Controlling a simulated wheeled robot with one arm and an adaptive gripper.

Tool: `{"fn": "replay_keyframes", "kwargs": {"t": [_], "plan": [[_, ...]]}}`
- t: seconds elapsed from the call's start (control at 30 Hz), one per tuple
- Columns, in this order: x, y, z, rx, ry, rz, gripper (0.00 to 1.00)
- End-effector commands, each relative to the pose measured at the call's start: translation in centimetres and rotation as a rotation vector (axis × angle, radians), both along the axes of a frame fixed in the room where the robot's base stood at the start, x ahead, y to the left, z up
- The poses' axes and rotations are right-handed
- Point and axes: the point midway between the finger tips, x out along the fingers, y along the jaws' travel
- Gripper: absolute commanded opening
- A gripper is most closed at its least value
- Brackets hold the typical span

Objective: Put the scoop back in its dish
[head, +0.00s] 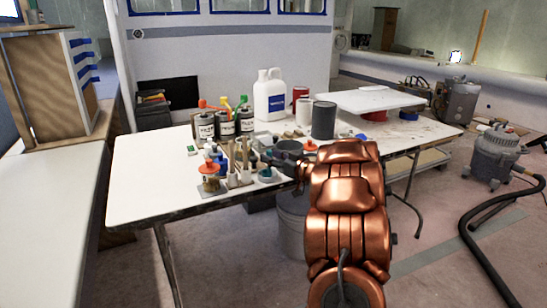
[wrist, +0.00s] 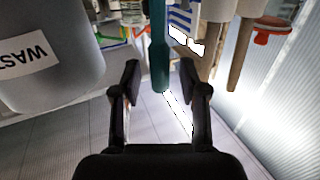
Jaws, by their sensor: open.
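A long teal handle (wrist: 158,45), which may be the scoop's, shows in the wrist view. It stands between the two spread fingers of my open gripper (wrist: 159,75), and I cannot tell whether either finger touches it. In the head view my gripper (head: 285,154) is low over the front of the white table, mostly hidden by its own dark body and the copper arm. A small teal round piece (head: 267,175) sits just beside it at the table's front edge. I cannot tell which piece is the scoop's dish.
Brushes with wooden handles (head: 240,160) and an orange-topped jar (head: 209,171) crowd the table's left front. Labelled tins (head: 227,124), a white jug (head: 269,96) and a dark grey canister (head: 323,120) stand behind. The white table's (head: 145,180) left end is clear.

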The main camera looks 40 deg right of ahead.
Motion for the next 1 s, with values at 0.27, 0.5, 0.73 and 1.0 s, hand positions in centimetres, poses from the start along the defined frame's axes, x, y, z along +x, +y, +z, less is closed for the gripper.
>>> {"fn": "replay_keyframes", "kwargs": {"t": [0.27,0.5,0.73,1.0], "plan": [[-1.2,-0.2,0.5,0.0,0.0,-0.002,0.43],[-5.7,-0.5,0.5,0.003,0.001,-0.005,0.43],[-9.6,-0.7,0.5,0.0,0.002,-0.005,0.43],[-11.8,-0.7,0.4,0.0,0.001,-0.001,0.43]]}}
